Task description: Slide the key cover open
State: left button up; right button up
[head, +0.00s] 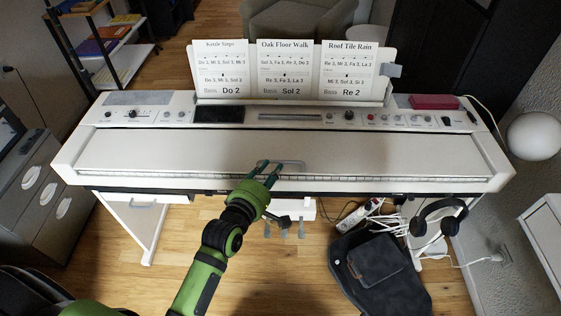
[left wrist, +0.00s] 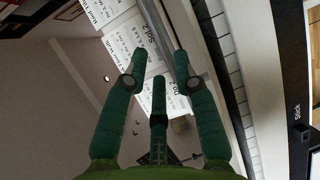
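The white key cover (head: 200,150) lies over nearly the whole keyboard of the digital piano (head: 75,160). A thin strip of keys (head: 330,179) shows along its front edge. A grey bar handle (head: 288,162) sits on the cover's front middle. My left gripper (head: 269,172) is at the handle's left part, with its fingers apart. In the left wrist view, a grey bar (left wrist: 158,35), which looks like the handle, runs between the spread fingertips (left wrist: 160,65); I cannot tell whether they touch it. White keys (left wrist: 238,95) show beside the right finger. My right gripper is out of view.
A music stand with three sheets (head: 285,70) stands behind the control panel. A red box (head: 434,102) lies at the panel's right. Headphones (head: 438,217) hang at the front right. A dark bag (head: 375,275) and cables lie on the floor below.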

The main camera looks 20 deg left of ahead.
aim_at(277, 161)
pick_arm(q)
jog(key=x, duration=0.4)
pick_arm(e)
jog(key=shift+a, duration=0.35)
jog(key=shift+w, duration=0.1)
pick_arm(q)
grip_shut()
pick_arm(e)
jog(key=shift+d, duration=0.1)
pick_arm(q)
jog(key=shift+w, duration=0.15)
